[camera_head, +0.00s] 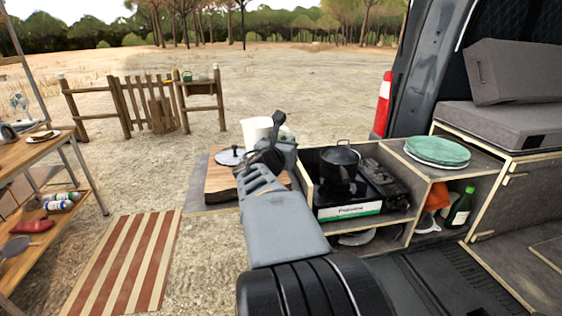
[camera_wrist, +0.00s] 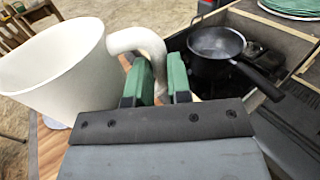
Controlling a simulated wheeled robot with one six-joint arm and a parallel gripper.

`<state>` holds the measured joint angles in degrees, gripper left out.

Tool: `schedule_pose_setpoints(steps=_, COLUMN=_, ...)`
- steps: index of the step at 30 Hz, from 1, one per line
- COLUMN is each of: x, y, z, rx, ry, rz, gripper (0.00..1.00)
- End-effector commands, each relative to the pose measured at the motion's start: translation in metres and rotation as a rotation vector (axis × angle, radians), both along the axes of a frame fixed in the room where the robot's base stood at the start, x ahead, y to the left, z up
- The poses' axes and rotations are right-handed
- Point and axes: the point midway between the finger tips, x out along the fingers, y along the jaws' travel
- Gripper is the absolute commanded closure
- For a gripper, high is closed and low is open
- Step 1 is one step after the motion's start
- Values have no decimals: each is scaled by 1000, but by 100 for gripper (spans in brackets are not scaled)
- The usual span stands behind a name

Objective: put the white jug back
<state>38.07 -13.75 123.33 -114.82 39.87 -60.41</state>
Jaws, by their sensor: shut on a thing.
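The white jug (camera_head: 256,131) shows partly behind my gripper (camera_head: 272,142) in the head view, above the wooden board by the van kitchen. In the wrist view the jug (camera_wrist: 62,75) is large on the left, tilted in the picture, with its curved handle reaching right. My gripper (camera_wrist: 158,80) is shut on the handle, which passes between its two green finger pads. The jug's base is hidden in the head view, so I cannot tell whether it touches the board.
The wooden board (camera_head: 221,184) holds a lid (camera_head: 230,156) left of my gripper. A black pot (camera_head: 340,163) stands on the stove (camera_head: 345,208) to the right. Green plates (camera_head: 437,151) and a bottle (camera_head: 460,208) are farther right. A shelf table (camera_head: 25,155) stands far left.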

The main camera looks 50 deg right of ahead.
Motion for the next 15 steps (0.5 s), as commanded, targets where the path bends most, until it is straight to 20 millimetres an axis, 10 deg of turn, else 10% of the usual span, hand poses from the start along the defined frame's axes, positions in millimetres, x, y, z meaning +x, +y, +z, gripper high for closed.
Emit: schedule_pose_setpoints(steps=15, x=2, y=-6, z=-42, rx=-2, ry=-2, rz=-4, gripper=100)
